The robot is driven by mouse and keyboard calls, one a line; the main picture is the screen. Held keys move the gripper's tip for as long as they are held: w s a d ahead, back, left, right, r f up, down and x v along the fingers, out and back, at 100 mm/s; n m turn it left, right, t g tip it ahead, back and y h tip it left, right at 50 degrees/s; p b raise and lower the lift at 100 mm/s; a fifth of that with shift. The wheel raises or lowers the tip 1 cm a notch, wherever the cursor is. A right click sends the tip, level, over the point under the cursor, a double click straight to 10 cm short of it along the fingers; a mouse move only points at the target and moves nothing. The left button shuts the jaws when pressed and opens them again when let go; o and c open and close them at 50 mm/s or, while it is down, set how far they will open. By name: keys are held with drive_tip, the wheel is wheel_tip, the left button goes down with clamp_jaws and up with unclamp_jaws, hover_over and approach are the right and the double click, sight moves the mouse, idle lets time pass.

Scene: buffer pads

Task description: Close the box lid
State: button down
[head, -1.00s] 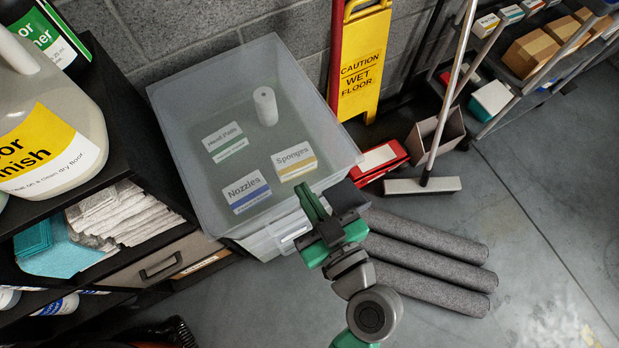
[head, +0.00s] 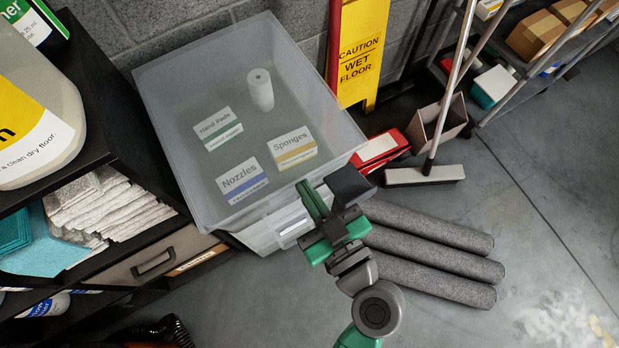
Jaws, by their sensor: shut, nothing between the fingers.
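A translucent plastic box (head: 178,128) stands on the floor beside the black shelf. Through its top I see cartons labelled Hand Pads (head: 218,128), Sponges (head: 292,148) and Nozzles (head: 241,183), and a white roll (head: 261,90). I cannot make out a separate lid edge, so I cannot tell how the lid stands. My gripper (head: 311,199), with green fingers, is shut and empty at the box's front right side, near its rim. I cannot tell whether it touches the box.
Several grey rolls (head: 430,255) lie on the floor right of my arm. A yellow wet-floor sign (head: 360,50), a red case (head: 380,150), and a broom with a dustpan (head: 438,125) stand behind. The black shelf (head: 85,165) borders the left.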

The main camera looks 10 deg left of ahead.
drive_tip(key=s+d+f+p, duration=0.2)
drive_tip(key=s+d+p, duration=0.1)
drive_tip(key=s+d, duration=0.2)
drive_tip(key=shift+s+f+p, duration=0.2)
drive_tip(key=shift+s+p, duration=0.1)
drive_tip(key=shift+s, duration=0.15)
drive_tip(key=shift+d, duration=0.1)
